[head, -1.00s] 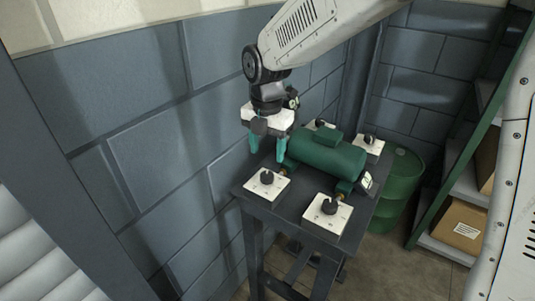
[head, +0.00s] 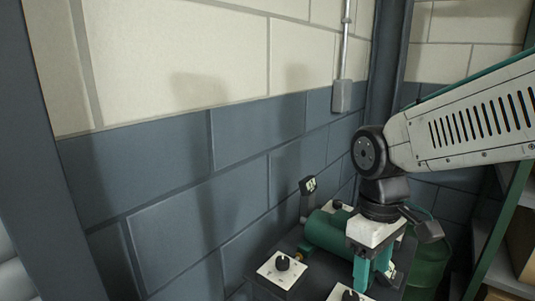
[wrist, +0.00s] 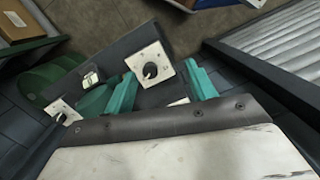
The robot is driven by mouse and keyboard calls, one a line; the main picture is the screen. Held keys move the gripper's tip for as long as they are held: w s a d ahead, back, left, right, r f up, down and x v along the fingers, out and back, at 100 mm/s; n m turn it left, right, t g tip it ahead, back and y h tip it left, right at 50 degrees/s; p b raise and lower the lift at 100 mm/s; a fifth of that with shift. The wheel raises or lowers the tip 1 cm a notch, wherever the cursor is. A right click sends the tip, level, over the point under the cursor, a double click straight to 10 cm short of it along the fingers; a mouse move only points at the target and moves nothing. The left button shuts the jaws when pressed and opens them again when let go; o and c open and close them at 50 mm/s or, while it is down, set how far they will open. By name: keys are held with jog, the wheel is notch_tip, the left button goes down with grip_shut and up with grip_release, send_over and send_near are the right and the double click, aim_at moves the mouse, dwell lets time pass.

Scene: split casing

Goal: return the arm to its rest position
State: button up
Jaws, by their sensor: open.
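The green casing (head: 325,232) lies on the small dark table (head: 262,290), partly hidden behind my gripper in the head view. My gripper (head: 372,275) hangs in front of the casing's right part, with its teal fingers pointing down. In the wrist view my gripper (wrist: 161,75) has its two fingers wide apart and nothing between them. Part of the casing (wrist: 94,101) shows beside the left finger there. Whether the fingers touch the casing cannot be told.
White plates with black knobs sit at the table's corners, one at the front left (head: 282,270). A green drum (head: 428,262) and a shelf with boxes (head: 522,240) stand at the right. A block wall (head: 170,175) is close behind. Free room shows above the table.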

jog(key=s+d+r+m+t, duration=0.2)
jog(key=s+d+m, duration=0.5)
jog(key=s, duration=0.4)
jog(key=shift+d+r+t, duration=0.3)
jog(key=shift+d+r, duration=0.35)
jog(key=shift+d, duration=0.1)
jog(key=shift+s, duration=0.1)
